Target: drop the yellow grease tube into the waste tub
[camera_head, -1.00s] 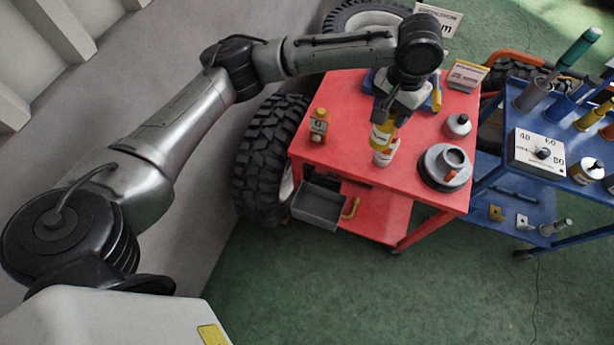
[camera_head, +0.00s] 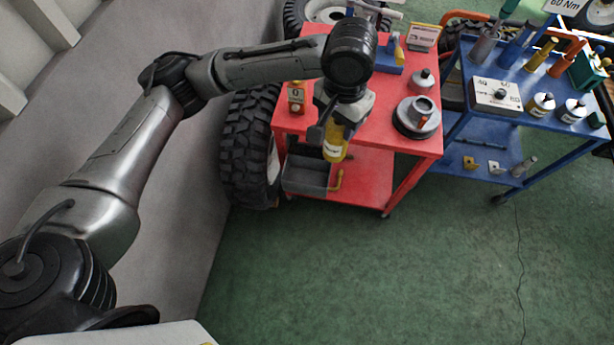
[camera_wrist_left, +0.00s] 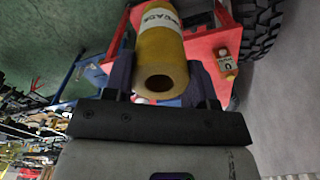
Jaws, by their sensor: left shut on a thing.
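My left gripper (camera_head: 328,132) is shut on the yellow grease tube (camera_head: 336,146) and holds it above the front edge of the red cart. My right gripper is out of view.
The red cart top (camera_head: 385,130) bears a small orange box-like bottle (camera_head: 296,97), a grey round lidded part (camera_head: 417,116) and a small grey-white can (camera_head: 423,80). A large tyre (camera_head: 248,145) stands left. A blue cart (camera_head: 500,120) stands right. The green floor in front is clear.

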